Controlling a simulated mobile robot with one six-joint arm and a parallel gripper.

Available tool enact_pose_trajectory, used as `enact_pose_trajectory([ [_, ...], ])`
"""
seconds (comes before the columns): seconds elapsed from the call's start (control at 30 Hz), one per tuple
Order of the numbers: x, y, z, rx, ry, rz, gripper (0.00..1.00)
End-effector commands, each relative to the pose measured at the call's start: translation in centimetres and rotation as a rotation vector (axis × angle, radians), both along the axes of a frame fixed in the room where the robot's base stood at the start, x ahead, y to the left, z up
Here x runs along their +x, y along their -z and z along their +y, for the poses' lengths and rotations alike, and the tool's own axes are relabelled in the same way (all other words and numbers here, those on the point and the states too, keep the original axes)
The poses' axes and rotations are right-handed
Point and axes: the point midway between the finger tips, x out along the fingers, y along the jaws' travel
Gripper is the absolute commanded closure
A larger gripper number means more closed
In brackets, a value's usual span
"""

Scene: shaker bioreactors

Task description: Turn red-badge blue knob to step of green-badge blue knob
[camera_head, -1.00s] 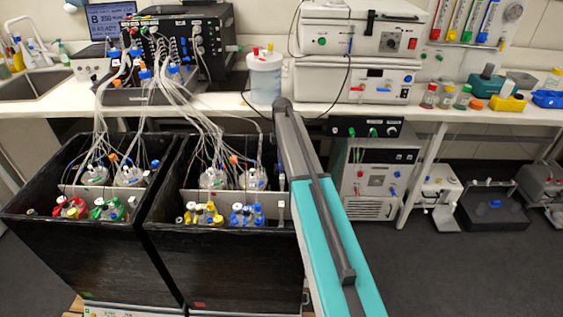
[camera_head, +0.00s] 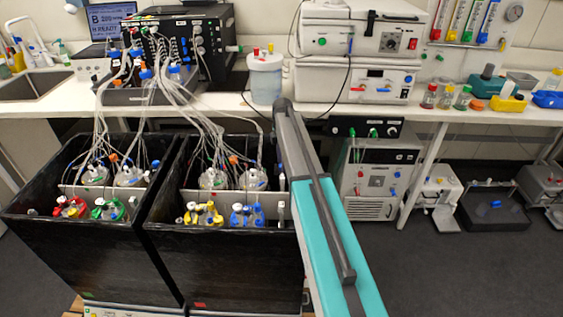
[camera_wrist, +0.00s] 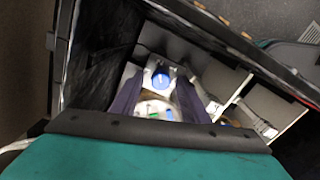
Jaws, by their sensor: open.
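In the wrist view my gripper (camera_wrist: 158,84) has its two dark fingers apart. A round blue knob-like part (camera_wrist: 161,79) on a pale surface shows between and just beyond them; I cannot tell contact or its badge. In the head view a small red badge (camera_head: 200,305) marks the right black box front and a small green badge (camera_head: 88,295) the left one. The blue knobs are not clear in the head view, and my gripper is hidden there. The display (camera_head: 107,18) seems to read "B 220 rpm" and "READY".
Two open black boxes, left (camera_head: 60,245) and right (camera_head: 235,265), hold several capped bottles with tubing. A white bench (camera_head: 450,115) carries instruments behind them. A boxy unit (camera_head: 375,180) stands right of my arm. Dark floor is open at the lower right.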

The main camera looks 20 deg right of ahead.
Motion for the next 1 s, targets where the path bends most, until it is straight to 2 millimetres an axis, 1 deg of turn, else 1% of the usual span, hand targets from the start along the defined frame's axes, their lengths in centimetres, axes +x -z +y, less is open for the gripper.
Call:
enact_pose_trajectory([
  [0.17,0.0,-0.3,0.0,0.000,0.000,0.000,0.58],
  [0.37,0.0,-1.8,0.0,0.000,0.000,-0.001,0.58],
  [0.47,0.0,-2.9,0.0,0.000,0.000,-0.001,0.58],
  [1.0,0.1,-10.5,0.0,0.000,0.000,-0.002,0.58],
])
